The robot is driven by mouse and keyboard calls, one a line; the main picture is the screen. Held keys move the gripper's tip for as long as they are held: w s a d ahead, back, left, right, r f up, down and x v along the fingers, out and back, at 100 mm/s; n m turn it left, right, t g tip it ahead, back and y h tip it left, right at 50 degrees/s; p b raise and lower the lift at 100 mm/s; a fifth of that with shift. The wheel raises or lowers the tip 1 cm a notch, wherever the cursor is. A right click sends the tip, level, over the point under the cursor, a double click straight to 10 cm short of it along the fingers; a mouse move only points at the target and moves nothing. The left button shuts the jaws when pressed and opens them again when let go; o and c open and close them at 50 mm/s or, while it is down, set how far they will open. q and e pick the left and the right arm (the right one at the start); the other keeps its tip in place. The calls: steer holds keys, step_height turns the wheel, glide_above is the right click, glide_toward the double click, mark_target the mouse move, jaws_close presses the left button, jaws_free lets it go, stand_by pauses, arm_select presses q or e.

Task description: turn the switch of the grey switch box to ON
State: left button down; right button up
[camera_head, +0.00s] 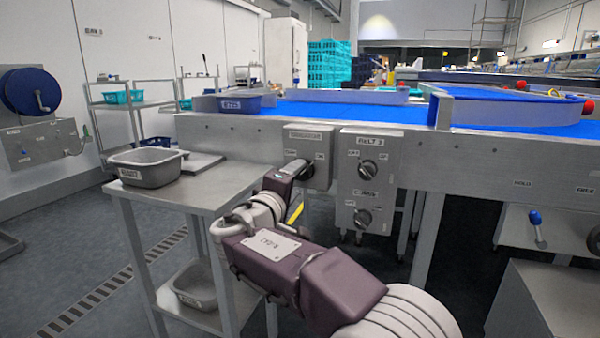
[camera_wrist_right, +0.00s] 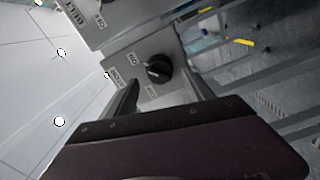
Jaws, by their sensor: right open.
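The grey switch box (camera_head: 322,158) hangs on the front of the conveyor frame, with a label plate on top and an "ON" mark at its right. My right gripper (camera_head: 299,172) reaches up to its front and hides its knob in the head view. In the right wrist view the box face (camera_wrist_right: 128,50) carries a black rotary knob (camera_wrist_right: 157,70) with small labels around it. The right gripper (camera_wrist_right: 163,70) is open there, with one finger to each side of the knob. Whether the fingers touch it, I cannot tell. My left gripper is not in view.
A larger grey box marked "BELT 3" (camera_head: 352,187), with two black knobs, hangs close to the right. A steel table (camera_head: 200,190) with a grey tub (camera_head: 147,177) stands left. The blue conveyor belt (camera_head: 330,110) runs above.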

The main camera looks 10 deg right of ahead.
steer(key=p+v, duration=0.1)
steer(key=v, duration=0.3)
steer(key=shift+s+a, duration=0.2)
steer(key=shift+s, duration=0.1)
